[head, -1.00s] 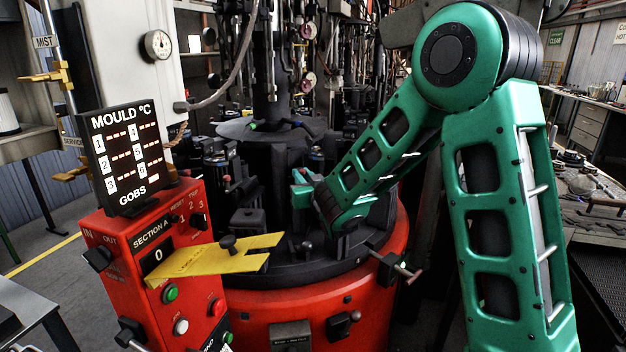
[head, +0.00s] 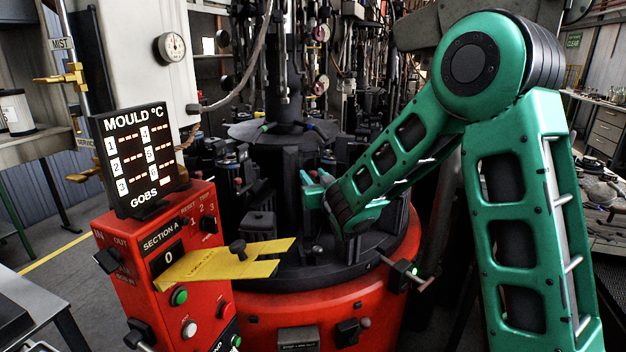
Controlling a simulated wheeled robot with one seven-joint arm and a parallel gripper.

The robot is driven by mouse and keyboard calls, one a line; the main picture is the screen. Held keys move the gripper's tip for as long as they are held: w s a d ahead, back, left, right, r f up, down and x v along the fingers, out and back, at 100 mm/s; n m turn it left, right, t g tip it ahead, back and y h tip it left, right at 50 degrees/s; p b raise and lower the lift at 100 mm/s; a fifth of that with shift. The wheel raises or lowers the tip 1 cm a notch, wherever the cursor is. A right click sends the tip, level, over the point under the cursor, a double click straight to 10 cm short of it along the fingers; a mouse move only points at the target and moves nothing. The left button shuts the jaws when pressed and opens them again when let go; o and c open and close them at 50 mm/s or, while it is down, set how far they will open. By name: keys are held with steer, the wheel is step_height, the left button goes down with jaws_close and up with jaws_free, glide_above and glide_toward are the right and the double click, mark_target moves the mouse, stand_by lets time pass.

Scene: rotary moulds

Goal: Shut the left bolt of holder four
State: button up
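The rotary mould table (head: 300,275) is a black turntable on a red round base. Dark mould holders (head: 258,225) stand around it. My gripper (head: 312,185) is at the end of my green arm, over the turntable among the holders. Its fingers are small and partly hidden by my wrist, so I cannot tell whether they are open or shut. The bolts of the holder by my gripper are too small and too hidden to make out. I cannot tell which holder is number four.
A red control box (head: 150,270) with a mould temperature display (head: 135,160) stands at the left. A yellow forked plate (head: 225,263) juts from it towards the turntable. A T-handle (head: 408,274) sticks out at the base's right. A dark central column rises behind.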

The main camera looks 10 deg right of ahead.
steer(key=s+d, duration=0.1)
steer(key=s, duration=0.9)
steer(key=shift+s, duration=0.25)
steer(key=shift+d, duration=0.2)
stand_by(0.3)
